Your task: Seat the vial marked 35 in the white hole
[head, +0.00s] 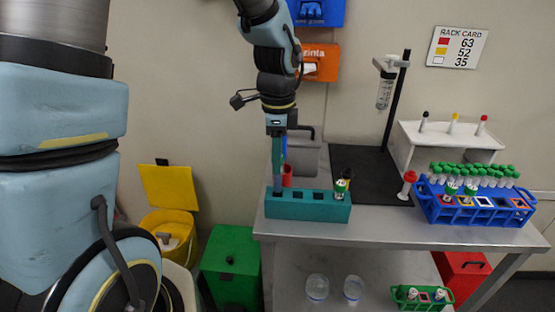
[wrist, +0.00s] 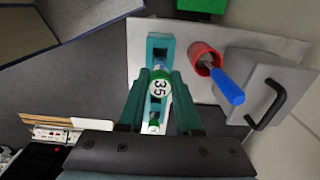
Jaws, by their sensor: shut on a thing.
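The vial marked 35 (wrist: 158,88) has a green cap with a white number label, and it shows between my fingers in the wrist view. My gripper (head: 277,190) is shut on it, pointing down at the left end of the teal rack (head: 305,212). In the head view the fingers hide the vial; I cannot tell whether its foot is inside the rack. The blue rack (head: 440,214) at the right has a front row of colour-edged holes, one apparently white-edged (head: 484,201). The rack card (head: 457,47) pairs white with 35.
Another green-capped vial (head: 340,188) stands at the teal rack's right end. Several green-capped vials fill the blue rack's back. A stand (head: 398,95) on a black mat and a white shelf (head: 440,140) rise behind. A red cup (wrist: 205,58) with a blue-handled tool is near my gripper.

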